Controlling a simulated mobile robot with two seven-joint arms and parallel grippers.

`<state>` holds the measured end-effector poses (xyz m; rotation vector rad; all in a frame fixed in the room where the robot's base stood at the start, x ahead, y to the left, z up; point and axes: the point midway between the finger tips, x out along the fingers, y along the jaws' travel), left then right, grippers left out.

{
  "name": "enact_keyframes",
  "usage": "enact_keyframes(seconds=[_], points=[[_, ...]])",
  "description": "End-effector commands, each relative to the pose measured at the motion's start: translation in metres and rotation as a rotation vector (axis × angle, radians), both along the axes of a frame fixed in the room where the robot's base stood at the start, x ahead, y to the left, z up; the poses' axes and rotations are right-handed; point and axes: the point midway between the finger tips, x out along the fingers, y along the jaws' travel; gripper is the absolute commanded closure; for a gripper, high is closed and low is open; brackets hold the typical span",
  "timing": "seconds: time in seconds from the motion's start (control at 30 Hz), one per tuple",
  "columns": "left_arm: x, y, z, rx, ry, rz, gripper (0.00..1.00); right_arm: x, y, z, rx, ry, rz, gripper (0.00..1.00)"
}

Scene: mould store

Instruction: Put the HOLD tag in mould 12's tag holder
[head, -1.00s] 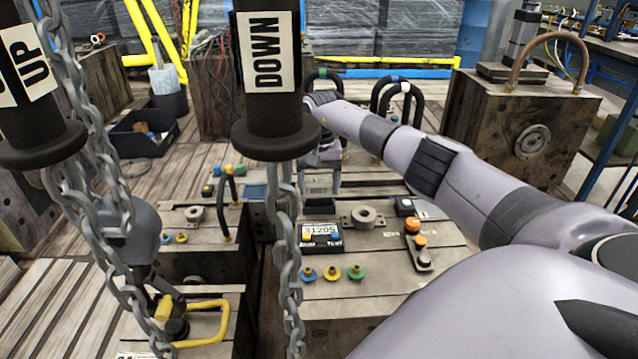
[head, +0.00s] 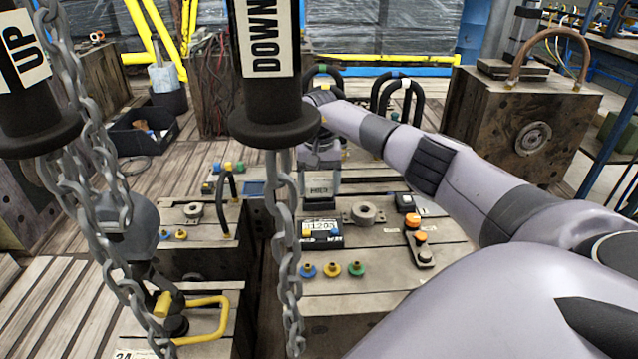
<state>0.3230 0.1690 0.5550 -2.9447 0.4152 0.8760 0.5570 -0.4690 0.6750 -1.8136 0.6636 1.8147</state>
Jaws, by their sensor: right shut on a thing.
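My left gripper (head: 168,308) is low at the left beside a yellow handle (head: 215,318). Chains partly cover it, and its jaws cannot be made out. The front mould block (head: 370,290) carries a counter box (head: 320,231). No number 12 or tag holder can be made out.
Two black hoist grips, UP (head: 35,125) and DOWN (head: 270,115), hang with chains (head: 285,215) across the near view. Coloured plugs (head: 332,269) and an orange-topped switch (head: 420,238) stand on the front block. A large block with a hose (head: 520,125) stands right.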

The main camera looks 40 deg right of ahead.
Motion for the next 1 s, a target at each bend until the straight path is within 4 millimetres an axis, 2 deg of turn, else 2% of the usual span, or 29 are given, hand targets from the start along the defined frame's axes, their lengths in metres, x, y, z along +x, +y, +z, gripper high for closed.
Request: enact_keyframes(seconds=[1.0], points=[[0.001, 0.000, 0.000, -0.004, -0.013, 0.001, 0.58, 0.001, 0.000, -0.012, 0.000, -0.001, 0.000, 0.56]])
